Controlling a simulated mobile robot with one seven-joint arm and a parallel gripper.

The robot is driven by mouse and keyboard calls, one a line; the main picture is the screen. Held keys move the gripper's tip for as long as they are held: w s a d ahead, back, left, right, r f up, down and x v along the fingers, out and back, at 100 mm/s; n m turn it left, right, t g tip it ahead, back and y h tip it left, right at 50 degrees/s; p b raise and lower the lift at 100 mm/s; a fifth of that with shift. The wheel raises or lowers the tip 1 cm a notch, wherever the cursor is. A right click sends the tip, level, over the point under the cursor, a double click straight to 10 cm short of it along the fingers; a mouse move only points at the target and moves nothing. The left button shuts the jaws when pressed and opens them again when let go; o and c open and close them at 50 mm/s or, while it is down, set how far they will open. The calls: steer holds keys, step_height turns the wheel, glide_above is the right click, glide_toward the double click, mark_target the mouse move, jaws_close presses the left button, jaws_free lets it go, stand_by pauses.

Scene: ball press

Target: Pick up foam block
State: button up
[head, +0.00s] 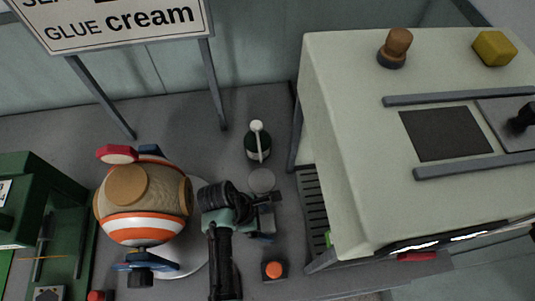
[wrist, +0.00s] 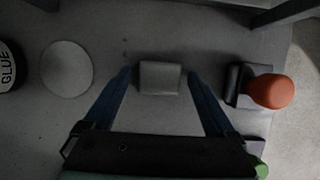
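A small pale grey block (wrist: 160,77), which looks like the foam block, lies on the grey surface in the wrist view. My gripper (wrist: 159,74) is open, with one blue finger on each side of the block and a gap on both sides. In the head view my gripper (head: 268,214) points right, between a grey disc and an orange-knobbed piece. The block cannot be made out there; the gripper seems to hide it. A yellow block (head: 494,48) sits on top of the white machine, far from the gripper.
A grey disc (wrist: 66,69) and glue bottle (wrist: 8,66) stand left of the gripper in the wrist view, an orange-knobbed piece (wrist: 268,91) right. The white machine (head: 340,120), striped round object (head: 145,228) and green machine (head: 25,200) flank the arm.

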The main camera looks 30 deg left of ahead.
steer(key=c, duration=1.2)
steer(key=shift+r, duration=0.1)
